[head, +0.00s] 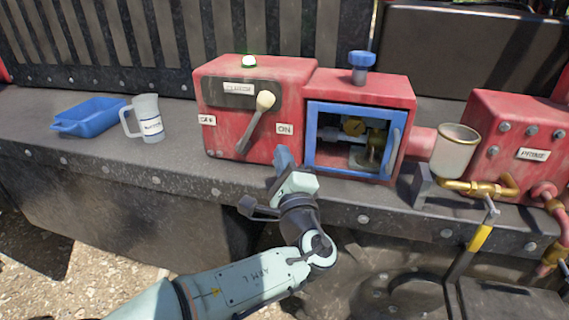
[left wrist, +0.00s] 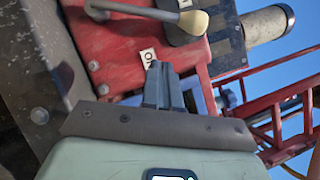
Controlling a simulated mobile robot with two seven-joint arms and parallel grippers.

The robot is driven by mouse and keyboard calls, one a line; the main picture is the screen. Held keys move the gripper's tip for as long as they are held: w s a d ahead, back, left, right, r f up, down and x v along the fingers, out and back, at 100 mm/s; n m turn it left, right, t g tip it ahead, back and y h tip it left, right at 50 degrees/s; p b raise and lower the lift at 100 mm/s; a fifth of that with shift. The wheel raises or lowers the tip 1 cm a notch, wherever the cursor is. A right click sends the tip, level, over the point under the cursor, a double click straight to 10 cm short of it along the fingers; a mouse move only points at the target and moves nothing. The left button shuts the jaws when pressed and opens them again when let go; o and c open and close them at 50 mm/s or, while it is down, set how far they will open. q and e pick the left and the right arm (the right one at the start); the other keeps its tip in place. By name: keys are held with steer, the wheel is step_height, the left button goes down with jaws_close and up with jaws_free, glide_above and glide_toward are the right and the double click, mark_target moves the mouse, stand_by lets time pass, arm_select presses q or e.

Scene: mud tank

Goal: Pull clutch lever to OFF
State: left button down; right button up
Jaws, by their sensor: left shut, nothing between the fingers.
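The clutch lever (head: 257,119) is a grey bar with a cream knob (head: 265,100), on the front of a red box (head: 222,138) under a CLUTCH plate (head: 239,88). Its knob end points up and leans right, towards the ON label (head: 284,129) and away from the OFF label (head: 208,120). My left gripper (head: 283,157) is shut and empty, below the ON label and apart from the lever. In the left wrist view the shut fingers (left wrist: 161,78) are close to the ON label, and the cream knob (left wrist: 194,21) shows beyond them. My right gripper is not in view.
A blue-framed window box (head: 312,143) with a handle stands just right of my left gripper. A mug (head: 148,117) and a blue tray (head: 72,126) sit on the ledge at left.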

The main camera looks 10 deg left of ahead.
mark_target(252, 125)
arm_select(q)
steer(key=w+a+r+p, duration=0.2)
steer(key=w+a+r, duration=0.1)
steer(key=w+a, duration=0.2)
steer(key=shift+w+a, duration=0.2)
stand_by(0.4)
